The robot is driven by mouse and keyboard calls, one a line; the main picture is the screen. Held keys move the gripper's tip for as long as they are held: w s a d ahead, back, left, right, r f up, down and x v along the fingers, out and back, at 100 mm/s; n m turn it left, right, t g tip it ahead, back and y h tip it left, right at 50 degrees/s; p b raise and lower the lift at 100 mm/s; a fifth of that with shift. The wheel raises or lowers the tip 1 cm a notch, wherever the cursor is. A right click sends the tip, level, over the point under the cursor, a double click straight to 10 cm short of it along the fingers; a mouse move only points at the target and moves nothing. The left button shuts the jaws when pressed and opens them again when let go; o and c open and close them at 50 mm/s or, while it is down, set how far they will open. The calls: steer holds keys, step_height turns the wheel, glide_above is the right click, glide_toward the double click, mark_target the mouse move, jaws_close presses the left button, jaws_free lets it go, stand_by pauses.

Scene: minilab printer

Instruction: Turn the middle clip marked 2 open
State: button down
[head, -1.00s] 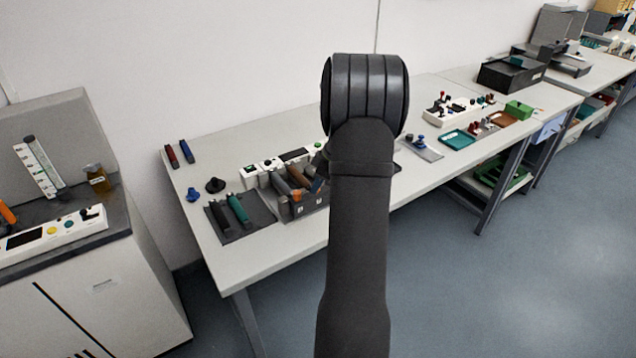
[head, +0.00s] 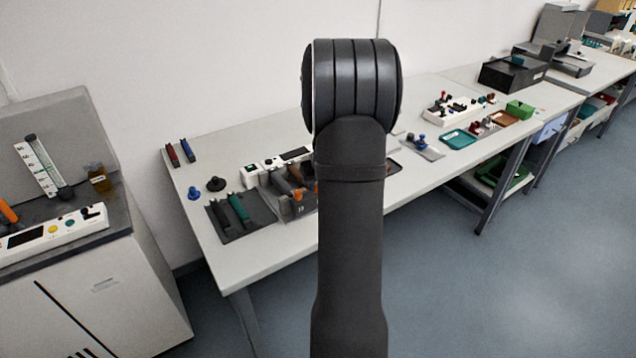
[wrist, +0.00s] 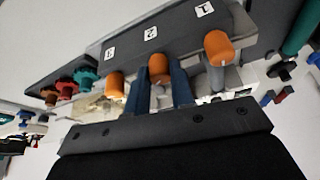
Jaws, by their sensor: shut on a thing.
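The middle clip (wrist: 158,68) is an orange cap in the wrist view, below the label marked 2 on a dark grey panel (wrist: 175,30). My gripper (wrist: 158,80) has its two blue fingers on either side of this clip and is shut on it. Another orange clip (wrist: 115,85) sits to the left by label 3, and a third (wrist: 218,48) to the right by label 1. How far the middle clip is turned I cannot tell. In the head view my arm hides the gripper and most of the printer, leaving part of its dark housing (head: 299,211) visible.
The pale bench (head: 270,256) carries a dark mat (head: 262,212) with green and grey cartridges left of the printer. Red and blue sticks (head: 172,155) lie at the back left. A teal tray (head: 459,139) lies to the right. The bench's front strip is clear.

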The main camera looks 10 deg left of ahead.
steer(key=m+h, duration=0.1)
steer(key=m, duration=0.2)
steer(key=m+h, duration=0.1)
steer(key=m, duration=0.2)
steer(key=shift+a+m+t+h, duration=0.2)
steer(key=shift+m+t+h, duration=0.1)
stand_by(0.3)
steer(key=c, duration=1.3)
jaws_free()
steer(key=shift+o, duration=0.2)
steer(key=shift+s+r, duration=0.1)
steer(key=v, duration=1.7)
steer(key=shift+s, duration=0.1)
steer(key=x, duration=1.7)
